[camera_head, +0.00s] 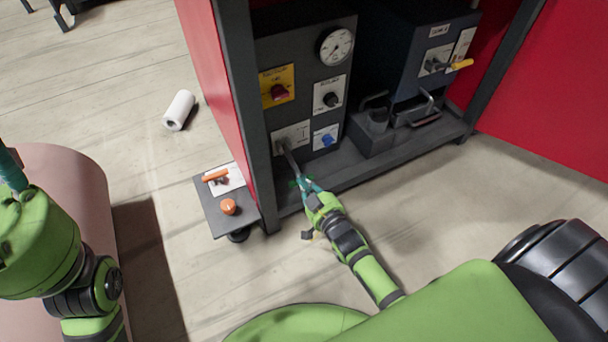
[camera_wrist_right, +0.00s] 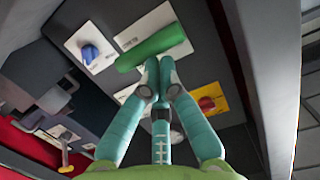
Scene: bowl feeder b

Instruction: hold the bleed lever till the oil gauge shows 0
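The bleed lever is a grey rod (camera_head: 290,160) slanting down from a white plate low on the dark panel. Its green grip (camera_wrist_right: 153,53) shows in the right wrist view. My right gripper (camera_head: 305,184) is at the lever's lower end. In the right wrist view its teal fingertips (camera_wrist_right: 159,66) are together, against or just short of the green grip, not around it. The round white gauge (camera_head: 335,46) is at the panel's top; its reading is too small to tell. A teal part of my left gripper (camera_head: 12,170) shows at the left edge, mostly cut off.
The panel has a red knob (camera_head: 279,91) on yellow, a black knob (camera_head: 331,99) and a blue knob (camera_head: 327,140). A small side shelf (camera_head: 215,207) holds an orange button (camera_head: 228,206). A white roll (camera_head: 179,110) lies on the floor. A grey frame post (camera_head: 248,120) stands left of the panel.

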